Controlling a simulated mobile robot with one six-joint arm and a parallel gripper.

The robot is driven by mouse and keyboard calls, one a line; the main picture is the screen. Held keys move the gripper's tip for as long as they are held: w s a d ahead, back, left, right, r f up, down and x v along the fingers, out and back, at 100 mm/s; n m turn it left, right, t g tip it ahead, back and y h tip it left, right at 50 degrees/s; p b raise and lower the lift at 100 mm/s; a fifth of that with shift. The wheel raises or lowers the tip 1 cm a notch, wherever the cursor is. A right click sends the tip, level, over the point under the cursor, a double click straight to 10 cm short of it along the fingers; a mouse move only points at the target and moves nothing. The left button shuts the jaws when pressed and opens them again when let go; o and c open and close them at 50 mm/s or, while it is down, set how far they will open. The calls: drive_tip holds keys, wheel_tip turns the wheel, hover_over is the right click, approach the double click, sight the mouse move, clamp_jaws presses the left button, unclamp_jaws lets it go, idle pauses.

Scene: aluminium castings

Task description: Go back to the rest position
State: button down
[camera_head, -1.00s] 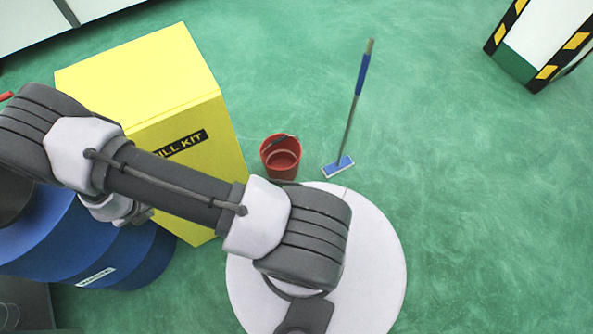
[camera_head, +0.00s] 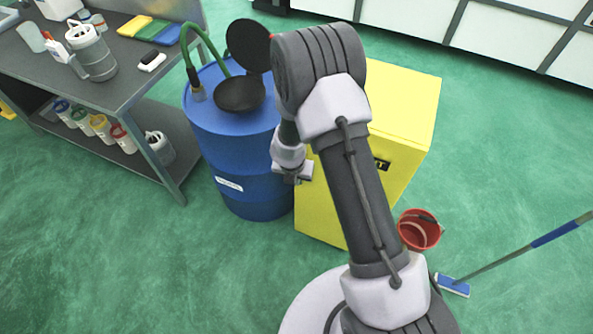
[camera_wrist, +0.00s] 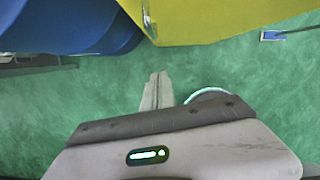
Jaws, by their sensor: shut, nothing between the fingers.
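My arm is folded across the middle of the head view. My gripper (camera_head: 297,178) shows at its end, in front of the gap between the blue drum and the yellow cabinet. In the wrist view my gripper (camera_wrist: 158,82) has its two fingers together with nothing between them, above green floor. From the head view I cannot tell how far it is from the drum or the cabinet.
A blue drum (camera_head: 235,148) with a black funnel (camera_head: 240,94) stands left of the yellow cabinet (camera_head: 400,105). A grey workbench (camera_head: 118,93) with bottles is at the left. The floor at the lower left is clear.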

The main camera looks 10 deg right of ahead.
drive_tip(key=w+a+r+n+t+y+b, duration=0.1)
drive_tip(key=w+a+r+n+t+y, duration=0.15)
drive_tip(key=r+n, duration=0.55)
drive_tip(key=w+a+r+n+t+y+b, duration=0.1)
drive_tip(key=w+a+r+n+t+b, duration=0.2)
drive_tip(key=r, duration=0.9)
drive_tip(key=s+a+r+n+y, duration=0.2)
drive_tip(key=s+r+n, duration=0.4)
drive_tip(key=r+n, duration=0.2)
drive_tip(key=s+r+n+g+b, duration=0.15)
drive_tip(key=s+r+n, duration=0.35)
drive_tip(key=s+n, duration=0.65)
drive_tip(key=s+d+n+h, duration=0.1)
drive_tip(key=s+d+n, duration=0.2)
drive_tip(key=s, duration=0.3)
drive_tip(key=s+d+f+n+h+b, duration=0.1)
drive_tip(key=s+d+n, duration=0.1)
drive_tip(key=s, duration=0.4)
drive_tip(key=shift+d+f+n+g, duration=0.3)
drive_tip(key=shift+d+n, duration=0.1)
drive_tip(key=shift+n, duration=0.35)
drive_tip(key=shift+r, duration=0.1)
